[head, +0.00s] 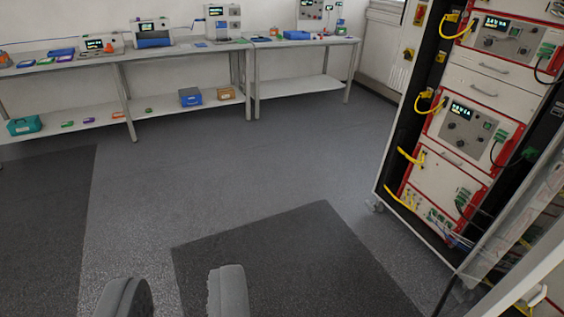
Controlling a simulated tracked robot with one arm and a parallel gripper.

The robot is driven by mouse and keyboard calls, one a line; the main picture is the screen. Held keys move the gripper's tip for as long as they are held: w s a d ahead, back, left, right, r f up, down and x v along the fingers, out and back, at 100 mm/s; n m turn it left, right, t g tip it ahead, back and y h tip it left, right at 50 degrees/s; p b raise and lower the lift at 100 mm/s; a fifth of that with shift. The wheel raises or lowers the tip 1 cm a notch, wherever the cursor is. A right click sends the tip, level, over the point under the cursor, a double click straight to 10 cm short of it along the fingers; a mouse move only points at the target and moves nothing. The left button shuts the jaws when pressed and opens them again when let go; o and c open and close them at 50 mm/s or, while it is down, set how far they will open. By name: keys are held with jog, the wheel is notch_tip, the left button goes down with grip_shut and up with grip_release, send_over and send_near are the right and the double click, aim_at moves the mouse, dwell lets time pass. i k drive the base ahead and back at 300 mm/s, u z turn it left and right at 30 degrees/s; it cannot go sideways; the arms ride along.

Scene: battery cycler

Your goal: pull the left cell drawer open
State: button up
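My gripper (178,284) shows at the bottom edge, left of centre. Its two grey fingers are well apart with bare floor between them, so it is open and empty. The battery cycler rack (437,178) stands at the right, a dark cabinet with red-edged white units. Pale panels with bar handles show in it: two near the upper right (484,91) and one lower down (453,160). I cannot tell which, if any, is the left cell drawer. No panel looks pulled out. The gripper is far left of the rack and touches nothing.
A long bench (180,47) with instruments and a lower shelf runs along the back wall. A dark floor mat (290,262) lies ahead, another (42,225) at left. A clear panel or door (525,225) stands at lower right. The middle floor is free.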

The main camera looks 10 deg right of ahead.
aim_at(519, 104)
jog(key=z, duration=0.25)
jog(key=i, duration=1.35)
jog(key=z, duration=0.8)
jog(key=i, duration=1.55)
jog(key=z, duration=0.7)
jog(key=i, duration=0.8)
jog(key=z, duration=0.2)
